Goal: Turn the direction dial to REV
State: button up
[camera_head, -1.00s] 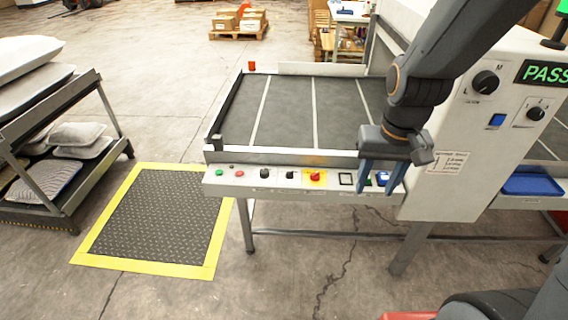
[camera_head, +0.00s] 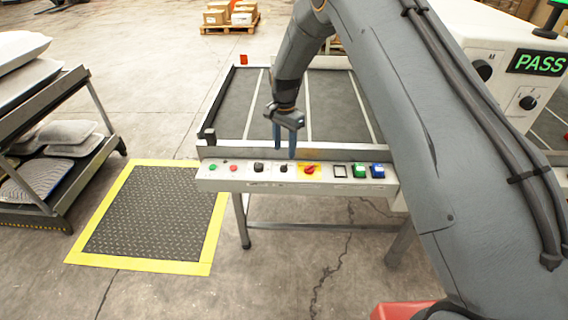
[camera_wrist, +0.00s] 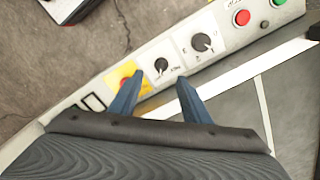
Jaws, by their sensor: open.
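Two black dials stand on the white control panel (camera_head: 215,183) at the table's front edge. The larger dial (camera_head: 259,167) also shows in the wrist view (camera_wrist: 201,41). The smaller dial (camera_head: 284,168) also shows in the wrist view (camera_wrist: 161,65), with a small blurred label beside it. I cannot read the labels or either dial's setting. My gripper (camera_head: 284,151) points down just above the smaller dial, with its blue fingers apart and nothing between them. In the wrist view the gripper (camera_wrist: 158,79) has its tips near the smaller dial; contact is not visible.
A red knob on a yellow plate (camera_head: 310,169) sits close to the right of the smaller dial. Green and blue buttons (camera_head: 377,171) are farther right. A green button (camera_head: 212,167) is at the left end. The dark conveyor bed (camera_head: 330,100) lies behind.

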aim_at(284, 165)
jog(key=shift+w+a+f+p, duration=0.1)
jog(key=shift+f+p, duration=0.5)
jog(key=shift+f, duration=1.4)
jog(key=shift+a+f+p, duration=0.1)
jog(key=shift+f+p, duration=0.5)
jog(key=shift+f, duration=1.4)
jog(key=c, duration=1)
jog(key=shift+c, duration=0.2)
